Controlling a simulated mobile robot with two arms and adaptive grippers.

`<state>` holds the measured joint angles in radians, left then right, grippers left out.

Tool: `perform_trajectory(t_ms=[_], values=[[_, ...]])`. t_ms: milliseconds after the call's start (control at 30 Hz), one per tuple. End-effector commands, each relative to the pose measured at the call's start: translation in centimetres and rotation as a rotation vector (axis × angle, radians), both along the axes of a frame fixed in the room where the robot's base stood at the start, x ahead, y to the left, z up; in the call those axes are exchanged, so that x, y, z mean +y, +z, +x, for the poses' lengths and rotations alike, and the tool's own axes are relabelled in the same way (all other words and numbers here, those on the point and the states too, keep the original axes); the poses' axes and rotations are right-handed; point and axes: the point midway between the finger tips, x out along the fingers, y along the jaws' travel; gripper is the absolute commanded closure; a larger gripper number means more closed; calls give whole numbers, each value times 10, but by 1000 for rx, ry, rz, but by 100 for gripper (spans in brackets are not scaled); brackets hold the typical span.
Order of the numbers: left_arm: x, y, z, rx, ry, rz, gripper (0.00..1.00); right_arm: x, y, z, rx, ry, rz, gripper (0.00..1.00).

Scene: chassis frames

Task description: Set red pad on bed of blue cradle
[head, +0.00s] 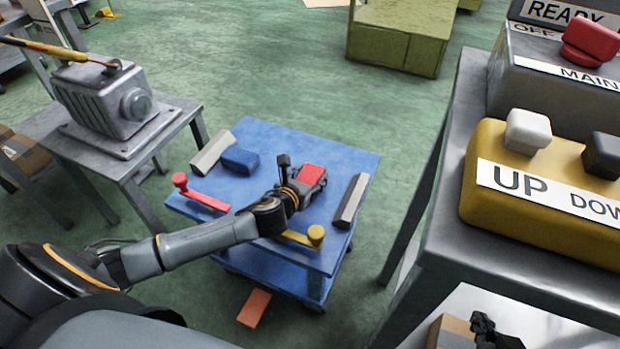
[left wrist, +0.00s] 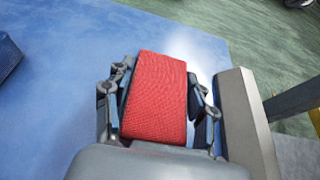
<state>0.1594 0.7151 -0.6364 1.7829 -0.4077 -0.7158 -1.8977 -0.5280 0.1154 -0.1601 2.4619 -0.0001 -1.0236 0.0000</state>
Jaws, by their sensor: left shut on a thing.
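The blue cradle (head: 335,155) is a low stand with a flat blue bed, which also shows in the left wrist view (left wrist: 60,110). My left gripper (head: 312,180) is over the right part of the bed, shut on the red pad (head: 312,173). In the left wrist view the red pad (left wrist: 158,98) sits between both fingers. I cannot tell whether the pad touches the bed. A blue block (head: 240,160) lies on the bed to the left. My right gripper (head: 488,330) is at the bottom right edge, partly cut off; its jaws are unclear.
Grey angled blocks stand at the bed's left (head: 213,152) and right (head: 349,201) sides. A red lever (head: 204,198) and a yellow lever (head: 305,238) are along the near edge. An orange plate (head: 254,308) lies on the floor. A control bench (head: 450,190) is right.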

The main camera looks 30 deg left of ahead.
Motion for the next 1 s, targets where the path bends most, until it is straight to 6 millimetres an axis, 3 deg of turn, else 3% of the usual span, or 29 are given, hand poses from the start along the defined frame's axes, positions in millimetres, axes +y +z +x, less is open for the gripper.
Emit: perform_trajectory(t_ms=[433, 467, 533, 1000], values=[[0, -6, 0, 1, 0, 0, 75, 2, 4, 5, -34, 2, 8, 100], [0, -5, 0, 1, 0, 0, 38, 2, 5, 5, -35, 2, 8, 100], [0, -5, 0, 1, 0, 0, 24, 2, 5, 5, -34, 2, 8, 100], [0, 0, -5, 2, 0, 1, 22, 0, 1, -1, 6, 1, -1, 100]])
